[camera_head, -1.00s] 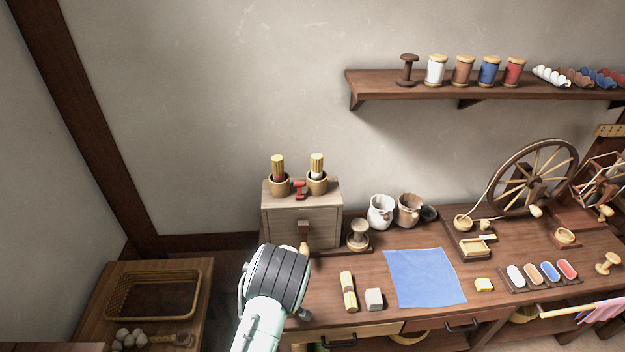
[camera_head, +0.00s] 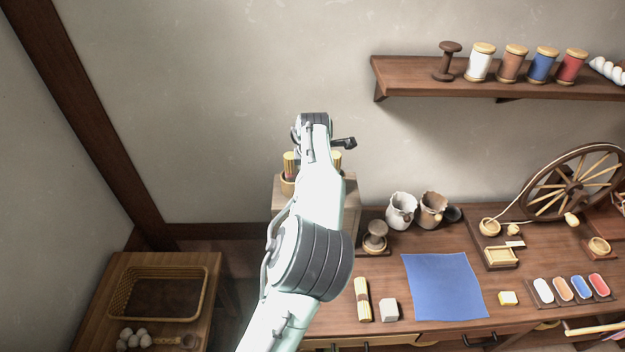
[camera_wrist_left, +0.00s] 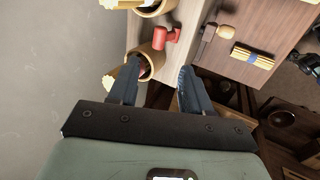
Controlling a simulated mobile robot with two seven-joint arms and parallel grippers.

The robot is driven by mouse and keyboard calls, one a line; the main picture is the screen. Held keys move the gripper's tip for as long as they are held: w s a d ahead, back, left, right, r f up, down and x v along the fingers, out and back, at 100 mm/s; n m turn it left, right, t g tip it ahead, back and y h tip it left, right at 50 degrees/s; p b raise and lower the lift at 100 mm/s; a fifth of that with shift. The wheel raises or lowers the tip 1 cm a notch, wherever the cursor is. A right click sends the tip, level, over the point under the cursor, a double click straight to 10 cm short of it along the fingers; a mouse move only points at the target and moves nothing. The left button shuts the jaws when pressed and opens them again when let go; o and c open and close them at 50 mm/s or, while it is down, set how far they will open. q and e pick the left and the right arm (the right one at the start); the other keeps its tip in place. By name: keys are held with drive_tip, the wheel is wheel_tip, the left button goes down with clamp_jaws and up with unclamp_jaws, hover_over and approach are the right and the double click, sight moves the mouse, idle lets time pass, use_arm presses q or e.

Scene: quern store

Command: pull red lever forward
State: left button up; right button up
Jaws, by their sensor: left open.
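The red lever (camera_wrist_left: 165,37) stands on top of a wooden box (camera_wrist_left: 202,62) between two round wooden cups, in the left wrist view. In the head view my arm hides the lever; only parts of the box (camera_head: 352,210) show. My left gripper (camera_wrist_left: 160,66) is open and empty. Its fingertips point toward the lever, with a visible gap between them and it. One finger overlaps a cup (camera_wrist_left: 152,62) in the picture. In the head view the gripper (camera_head: 345,143) is partly hidden at the arm's far end, above the box.
Cups with yellow bundles (camera_head: 289,172) flank the lever closely. A shelf (camera_head: 500,80) with spools hangs above.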

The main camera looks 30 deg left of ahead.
use_arm(q)
drive_tip(key=x, duration=1)
drive_tip(key=shift+w, duration=0.1)
drive_tip(key=shift+c, duration=0.3)
